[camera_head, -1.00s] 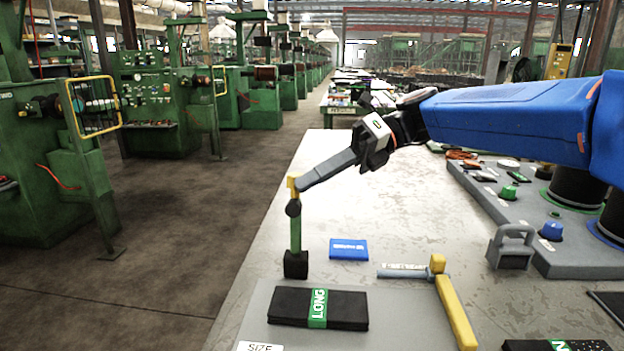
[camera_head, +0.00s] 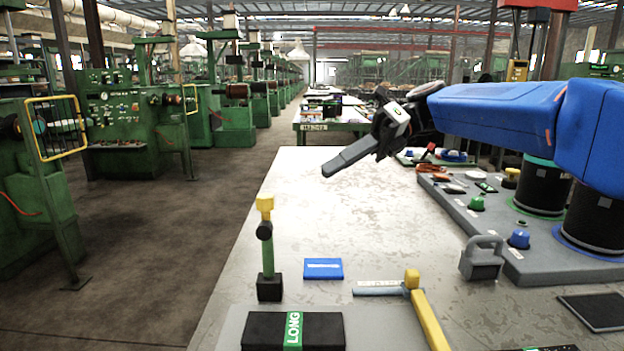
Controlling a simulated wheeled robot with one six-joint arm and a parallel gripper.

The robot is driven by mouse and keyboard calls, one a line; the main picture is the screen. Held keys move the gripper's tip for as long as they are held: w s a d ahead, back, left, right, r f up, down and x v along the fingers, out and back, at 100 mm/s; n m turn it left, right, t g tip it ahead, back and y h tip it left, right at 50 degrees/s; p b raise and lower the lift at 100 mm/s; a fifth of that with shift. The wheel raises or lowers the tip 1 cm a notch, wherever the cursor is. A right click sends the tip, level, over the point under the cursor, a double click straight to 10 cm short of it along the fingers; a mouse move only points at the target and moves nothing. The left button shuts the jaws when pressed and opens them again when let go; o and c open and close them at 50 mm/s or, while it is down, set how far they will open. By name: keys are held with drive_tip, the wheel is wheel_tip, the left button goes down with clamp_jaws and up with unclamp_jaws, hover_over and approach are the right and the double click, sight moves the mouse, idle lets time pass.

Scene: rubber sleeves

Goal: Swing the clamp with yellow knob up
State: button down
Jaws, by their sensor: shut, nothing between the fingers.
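The clamp with the yellow knob (camera_head: 268,250) stands at the left edge of the table. Its green arm points up from a black base block (camera_head: 270,287), with a dark round joint below the yellow knob (camera_head: 265,203) at the top. The arm looks upright. My gripper (camera_head: 327,170) is up and to the right of the knob, clear of it in the picture. Its grey fingers are together with nothing between them and point down to the left.
A black pack with a green LONG band (camera_head: 293,330) lies on a grey board in front of the clamp. A blue box (camera_head: 323,268), a yellow bar (camera_head: 430,318) and a grey handled block (camera_head: 482,262) are to the right. The table (camera_head: 350,210) behind the clamp is clear.

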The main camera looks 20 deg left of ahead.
drive_tip(key=v, duration=0.5)
drive_tip(key=shift+d+r, duration=0.15)
drive_tip(key=shift+d, duration=0.1)
drive_tip(key=shift+s, duration=0.1)
